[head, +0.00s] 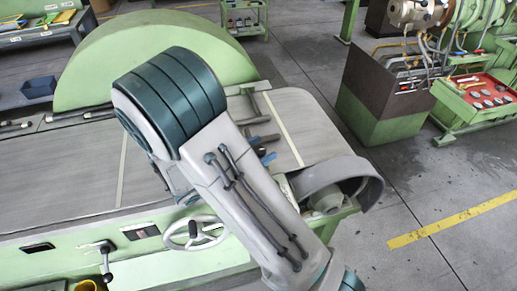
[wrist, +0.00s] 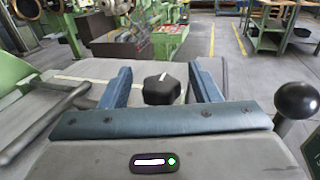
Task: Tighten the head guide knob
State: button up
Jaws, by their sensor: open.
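The head guide knob, a black faceted knob (wrist: 161,92), stands in the middle of the wrist view, between the two blue fingers of my gripper (wrist: 158,74). The fingers are spread, with a visible gap on each side of the knob, and I see no contact. How deep the knob sits between the fingertips is hard to tell. In the head view my arm covers most of the gripper; only small blue finger parts (head: 266,149) show beyond it, and I cannot make out the knob there.
A black ball-ended lever (wrist: 297,99) stands close to the right of my gripper. In the head view a green half-round guard (head: 150,60), a white handwheel (head: 194,233) and a grey curved cover (head: 335,178) surround my arm. Open floor (head: 440,190) lies to the right.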

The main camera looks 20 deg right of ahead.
jog(key=shift+c, duration=0.3)
jog(key=c, duration=0.9)
